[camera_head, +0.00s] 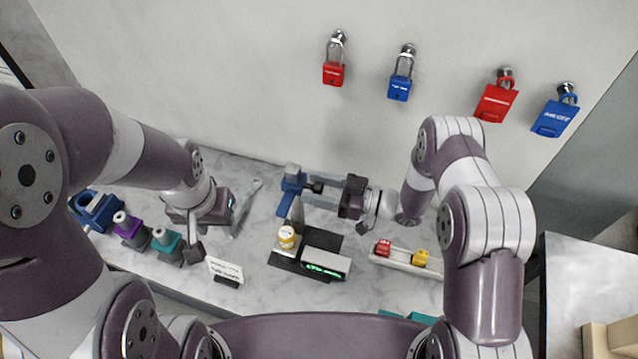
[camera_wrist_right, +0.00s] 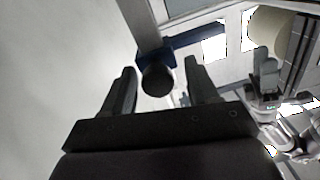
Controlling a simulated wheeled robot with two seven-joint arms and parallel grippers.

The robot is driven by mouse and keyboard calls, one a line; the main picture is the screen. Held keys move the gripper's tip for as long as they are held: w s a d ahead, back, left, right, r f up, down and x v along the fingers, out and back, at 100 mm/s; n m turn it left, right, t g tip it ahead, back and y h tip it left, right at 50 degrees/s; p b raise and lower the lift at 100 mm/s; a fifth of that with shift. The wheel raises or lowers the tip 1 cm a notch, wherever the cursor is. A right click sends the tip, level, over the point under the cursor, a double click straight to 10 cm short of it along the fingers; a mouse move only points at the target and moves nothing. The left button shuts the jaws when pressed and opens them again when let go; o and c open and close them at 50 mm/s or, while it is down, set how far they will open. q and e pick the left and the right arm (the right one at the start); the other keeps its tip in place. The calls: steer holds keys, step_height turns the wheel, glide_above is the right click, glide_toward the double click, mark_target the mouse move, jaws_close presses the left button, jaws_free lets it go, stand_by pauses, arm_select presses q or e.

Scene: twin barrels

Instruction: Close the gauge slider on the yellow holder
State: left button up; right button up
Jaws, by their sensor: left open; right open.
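A small yellow block-like holder (camera_head: 420,257) sits in the pale tray right of centre. I cannot make out its slider or whether it is open. My right gripper (camera_head: 316,189) is open and points left, away from the tray. Its fingers are on either side of a dark round knob on a blue fixture (camera_head: 291,190). The right wrist view shows the knob (camera_wrist_right: 158,79) between the open fingers (camera_wrist_right: 160,68); contact cannot be told. My left gripper (camera_head: 196,240) is open at the left of the table, far from the yellow holder.
A red block (camera_head: 383,247) shares the tray (camera_head: 400,264). A scale with a lit display (camera_head: 325,263) and a yellow-and-white jar (camera_head: 287,237) stand mid-table. Purple (camera_head: 132,231) and teal (camera_head: 167,241) bottles stand left. Red and blue padlocks (camera_head: 400,88) hang on the wall.

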steer(key=shift+w+f, duration=0.1)
steer(key=c, duration=1)
steer(key=shift+o, duration=0.2)
step_height(320, 180, down, 10)
steer(key=b, duration=0.9)
steer(key=shift+f+b, duration=0.1)
steer(key=shift+b, duration=0.2)
steer(key=shift+r, duration=0.2)
steer(key=o, duration=1)
steer(key=shift+c, duration=0.2)
steer(key=shift+r, duration=0.1)
